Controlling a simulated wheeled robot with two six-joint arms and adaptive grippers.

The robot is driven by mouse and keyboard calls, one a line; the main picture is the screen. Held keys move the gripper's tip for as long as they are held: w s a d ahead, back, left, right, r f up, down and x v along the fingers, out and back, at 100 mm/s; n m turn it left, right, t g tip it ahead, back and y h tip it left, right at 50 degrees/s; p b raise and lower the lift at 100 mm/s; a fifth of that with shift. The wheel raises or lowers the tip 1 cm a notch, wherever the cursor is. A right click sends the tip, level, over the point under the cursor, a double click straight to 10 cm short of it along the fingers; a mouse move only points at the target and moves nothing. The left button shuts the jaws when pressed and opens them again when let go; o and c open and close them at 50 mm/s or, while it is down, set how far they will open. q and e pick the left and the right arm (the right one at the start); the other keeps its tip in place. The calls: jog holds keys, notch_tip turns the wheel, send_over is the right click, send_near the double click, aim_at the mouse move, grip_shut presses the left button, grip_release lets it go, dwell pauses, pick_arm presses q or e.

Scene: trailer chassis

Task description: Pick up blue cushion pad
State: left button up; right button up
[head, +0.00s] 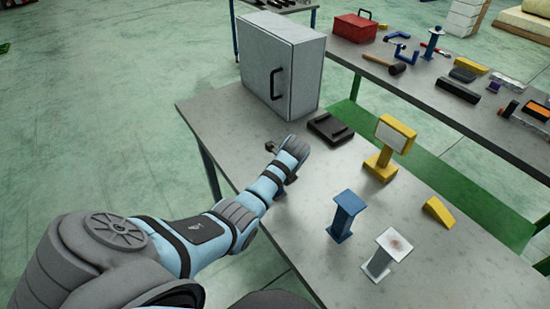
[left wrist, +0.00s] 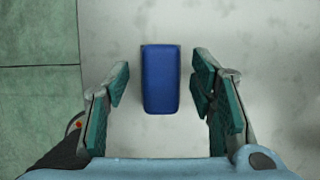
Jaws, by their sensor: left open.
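The blue cushion pad (left wrist: 160,90) is a rounded blue block lying on the grey table top in the left wrist view. It appears between the two fingers of my left gripper (left wrist: 162,78), with a clear gap on each side. The fingers are spread open and do not touch it; how far they are above it I cannot tell. In the head view my left gripper (head: 282,168) is over the table's left part, in front of the grey cabinet, and my arm hides most of the pad there. My right gripper is not in view.
The table (head: 335,270) also holds a grey cabinet (head: 285,65), a black tray (head: 331,129), a yellow stand (head: 388,150), a blue pedestal (head: 345,215), a white-topped stand (head: 386,254) and a yellow wedge (head: 438,211). A second table with tools stands behind.

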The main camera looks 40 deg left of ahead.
pick_arm(q)
grip_shut()
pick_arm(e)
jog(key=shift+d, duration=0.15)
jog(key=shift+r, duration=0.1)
